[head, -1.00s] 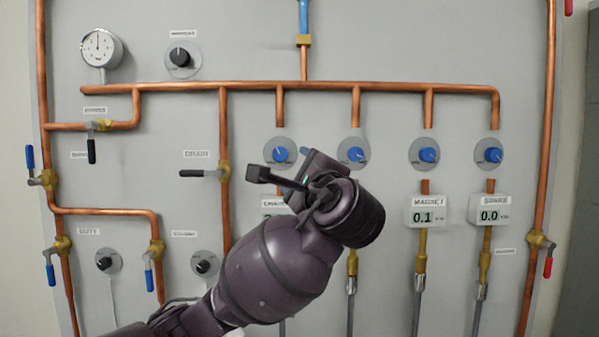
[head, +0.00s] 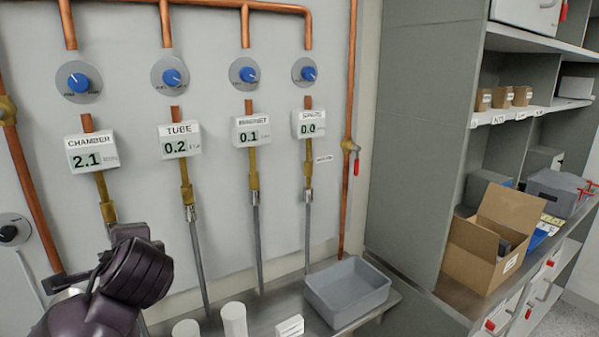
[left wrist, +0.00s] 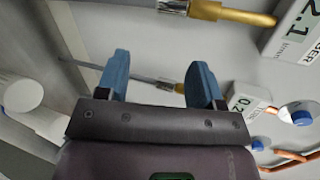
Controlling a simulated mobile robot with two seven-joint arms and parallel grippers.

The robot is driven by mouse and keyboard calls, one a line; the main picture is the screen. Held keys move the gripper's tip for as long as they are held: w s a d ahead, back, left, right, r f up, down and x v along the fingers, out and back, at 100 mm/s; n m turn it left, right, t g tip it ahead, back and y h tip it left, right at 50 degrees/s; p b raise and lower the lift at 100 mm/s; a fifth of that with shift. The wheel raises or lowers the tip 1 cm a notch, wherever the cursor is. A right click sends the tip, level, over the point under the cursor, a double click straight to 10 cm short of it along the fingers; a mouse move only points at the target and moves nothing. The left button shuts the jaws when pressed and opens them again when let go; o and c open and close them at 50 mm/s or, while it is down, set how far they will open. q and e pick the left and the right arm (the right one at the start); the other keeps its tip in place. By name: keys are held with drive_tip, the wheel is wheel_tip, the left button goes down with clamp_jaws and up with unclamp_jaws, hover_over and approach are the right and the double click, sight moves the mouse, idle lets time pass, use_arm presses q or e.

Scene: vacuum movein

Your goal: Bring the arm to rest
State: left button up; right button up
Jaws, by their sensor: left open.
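My left arm shows at the lower left of the head view as a dark purple wrist in front of the panel; its fingers cannot be made out there. In the left wrist view my left gripper (left wrist: 159,78) has its two blue fingers wide apart with nothing held between them. Behind the fingers lie the grey panel, a grey hose and a brass fitting (left wrist: 175,86). My right gripper is not in view.
The panel (head: 215,115) carries copper pipes, blue knobs and displays such as CHAMBER (head: 92,151) and TUBE (head: 180,139). Below it a bench holds a grey bin (head: 347,292), white cylinders (head: 234,320) and a small white block (head: 289,327). Shelves with an open cardboard box (head: 492,240) stand right.

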use_arm(q)
drive_tip(key=s+f+h, duration=0.1)
drive_tip(key=f, duration=0.2)
drive_tip(key=s+f+n+g, duration=0.1)
drive_tip(key=s+f, duration=0.1)
drive_tip(key=f, duration=0.2)
drive_tip(key=s+f+n+g+h, duration=0.1)
drive_tip(key=s+f, duration=0.1)
drive_tip(key=f, duration=0.2)
drive_tip(key=shift+s+h, duration=0.2)
drive_tip(key=shift+h, duration=0.1)
drive_tip(key=s+d+f+n+g+h, duration=0.1)
drive_tip(key=s+f+n+g+h, duration=0.3)
drive_tip(key=s+f, duration=0.65)
drive_tip(key=s+d+f+n+g+h, duration=0.15)
drive_tip(key=s+f+n, duration=0.55)
drive_tip(key=s, duration=0.7)
drive_tip(key=w+f+m+t, duration=0.1)
drive_tip(key=w+f+t, duration=0.7)
drive_tip(key=f, duration=0.1)
drive_tip(key=shift+w+a+f, duration=0.2)
drive_tip(key=shift+a+f, duration=0.1)
drive_tip(key=shift+f, duration=0.1)
drive_tip(key=shift+h, duration=0.25)
